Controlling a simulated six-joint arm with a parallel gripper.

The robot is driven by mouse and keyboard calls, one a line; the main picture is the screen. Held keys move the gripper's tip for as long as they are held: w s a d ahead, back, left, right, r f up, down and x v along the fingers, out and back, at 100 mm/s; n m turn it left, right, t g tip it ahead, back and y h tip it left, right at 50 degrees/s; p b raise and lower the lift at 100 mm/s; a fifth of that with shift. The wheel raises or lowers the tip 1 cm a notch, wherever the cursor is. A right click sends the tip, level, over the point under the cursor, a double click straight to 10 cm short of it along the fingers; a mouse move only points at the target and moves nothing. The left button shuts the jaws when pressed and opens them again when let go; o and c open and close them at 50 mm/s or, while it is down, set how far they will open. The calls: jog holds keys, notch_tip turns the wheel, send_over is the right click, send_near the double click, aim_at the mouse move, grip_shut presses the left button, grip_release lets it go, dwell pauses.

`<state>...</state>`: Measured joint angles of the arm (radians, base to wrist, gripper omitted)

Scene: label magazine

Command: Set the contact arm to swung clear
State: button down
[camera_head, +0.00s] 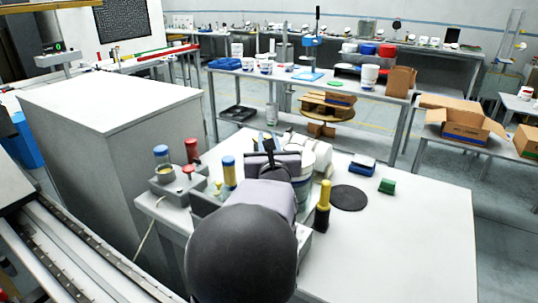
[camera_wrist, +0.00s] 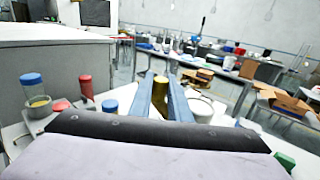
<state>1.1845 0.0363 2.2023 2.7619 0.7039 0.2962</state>
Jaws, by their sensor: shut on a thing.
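My gripper (camera_head: 268,142) reaches over the near left part of the white table, and my arm covers much of what lies below it. In the wrist view its two blue-grey fingers (camera_wrist: 163,98) stand close together on either side of a yellow cylindrical piece (camera_wrist: 160,88), and they are shut on it. I cannot tell from these views whether this piece belongs to the contact arm. The contact arm's shape and angle are hidden. A white round body (camera_head: 322,158) stands just right of the gripper and also shows in the wrist view (camera_wrist: 201,108).
A black bottle with a yellow top (camera_head: 323,206) stands close right of my arm. A blue-topped post (camera_head: 229,172), a red-topped post (camera_head: 191,150) and a blue-capped jar (camera_head: 161,158) stand left. A black disc (camera_head: 349,198) and green block (camera_head: 387,186) lie right. The table's right front is clear.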

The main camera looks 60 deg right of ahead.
jog(key=shift+a+r+g+b, duration=0.1)
jog(key=shift+g+b, duration=0.2)
jog(key=shift+b, duration=0.7)
jog(key=c, duration=1.6)
grip_release()
jog(key=shift+c, duration=0.2)
jog(key=b+v, duration=0.2)
jog(key=v, duration=0.5)
jog(key=shift+a, duration=0.15)
jog(key=shift+c, duration=0.6)
